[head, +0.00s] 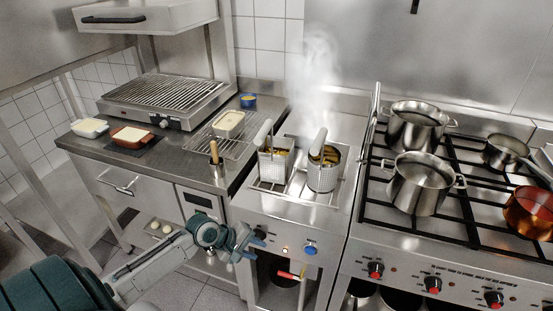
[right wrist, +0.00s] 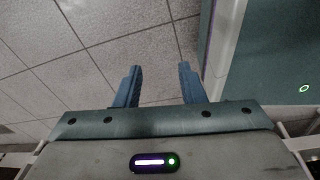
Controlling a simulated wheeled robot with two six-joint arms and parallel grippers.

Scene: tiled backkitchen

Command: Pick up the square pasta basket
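The square pasta basket (head: 273,166) is a perforated metal basket with pasta in it and a pale handle (head: 263,132) rising up and tilted. It sits in the left side of the steaming pasta cooker (head: 290,208). A round basket (head: 323,177) with a grey handle stands just to its right. My left gripper (head: 261,238) is in front of the cooker's front panel, below the square basket and apart from it. Its fingers look parted and empty. My right gripper (right wrist: 158,78) shows only in the right wrist view, open and empty over floor tiles.
A gas stove (head: 440,250) with several pots stands at the right. Steam rises above the baskets. A red-handled item (head: 291,275) shows beneath the cooker.

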